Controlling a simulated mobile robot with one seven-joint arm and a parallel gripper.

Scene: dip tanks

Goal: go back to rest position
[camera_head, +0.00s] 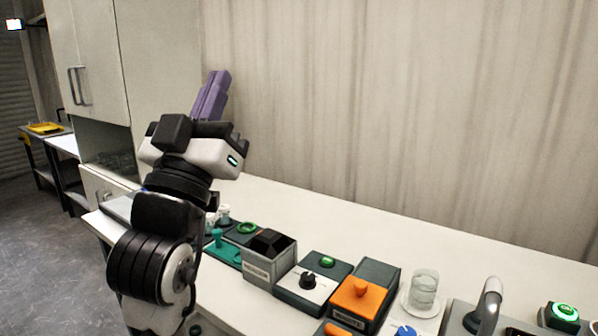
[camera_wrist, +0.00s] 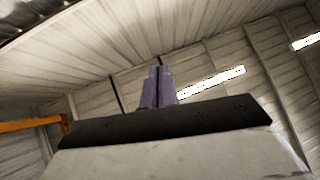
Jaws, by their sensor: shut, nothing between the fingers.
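My gripper (camera_head: 213,95) is raised above the left part of the bench in the head view, with its purple fingers pointing up. The fingers are together and hold nothing. In the wrist view the same purple fingers (camera_wrist: 157,88) stand side by side, closed, against the ceiling. My arm hides part of the bench's left end.
The white bench (camera_head: 400,230) holds a grey tank (camera_head: 270,262), a box with a black knob (camera_head: 312,285), an orange-lidded box (camera_head: 362,298), a glass beaker (camera_head: 423,290) and a green button (camera_head: 564,313). A cabinet (camera_head: 95,60) stands behind at left. The bench's back strip is clear.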

